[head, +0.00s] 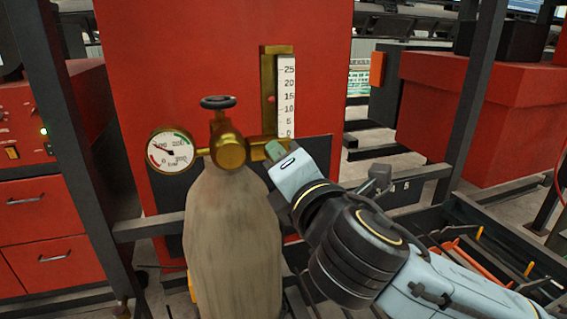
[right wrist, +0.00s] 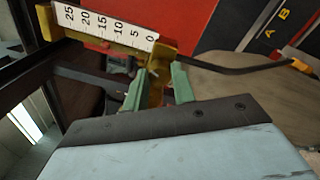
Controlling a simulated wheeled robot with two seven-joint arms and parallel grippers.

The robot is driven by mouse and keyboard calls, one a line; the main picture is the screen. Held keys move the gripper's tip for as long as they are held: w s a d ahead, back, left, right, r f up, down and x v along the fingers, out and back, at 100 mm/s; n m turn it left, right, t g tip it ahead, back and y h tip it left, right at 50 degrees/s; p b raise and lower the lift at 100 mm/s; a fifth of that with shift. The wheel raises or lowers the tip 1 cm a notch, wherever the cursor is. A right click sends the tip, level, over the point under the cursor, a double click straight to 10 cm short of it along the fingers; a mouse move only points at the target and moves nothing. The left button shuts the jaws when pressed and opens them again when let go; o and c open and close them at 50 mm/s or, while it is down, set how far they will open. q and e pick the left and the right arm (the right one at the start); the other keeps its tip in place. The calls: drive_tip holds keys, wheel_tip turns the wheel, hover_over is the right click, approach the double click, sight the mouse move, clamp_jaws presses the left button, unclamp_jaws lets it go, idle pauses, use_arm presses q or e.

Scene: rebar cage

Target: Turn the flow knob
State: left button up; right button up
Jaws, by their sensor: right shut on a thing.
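A grey gas cylinder (head: 232,245) stands upright with a brass regulator (head: 228,152) on top. A round pressure gauge (head: 170,151) sits on its left and a dark valve handwheel (head: 218,102) above it. A brass flowmeter with a white scale (head: 286,97) marked 0 to 25 rises on the right. My right gripper (head: 275,150) is at the flowmeter's base, and its arm comes from the lower right. In the right wrist view, its green fingers (right wrist: 151,84) are shut on the brass flow knob (right wrist: 155,92), which they partly cover. My left gripper is not in view.
A large red panel (head: 175,60) stands behind the cylinder. Dark frame posts (head: 473,95) stand on both sides. Red drawers (head: 52,258) are at the left, and a dark tray with tools (head: 490,262) is at the lower right.

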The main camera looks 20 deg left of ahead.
idle(0.3)
drive_tip(key=o, duration=1)
drive_tip(key=b+v, duration=1.1)
drive_tip(key=v, duration=0.2)
drive_tip(key=shift+s, duration=0.2)
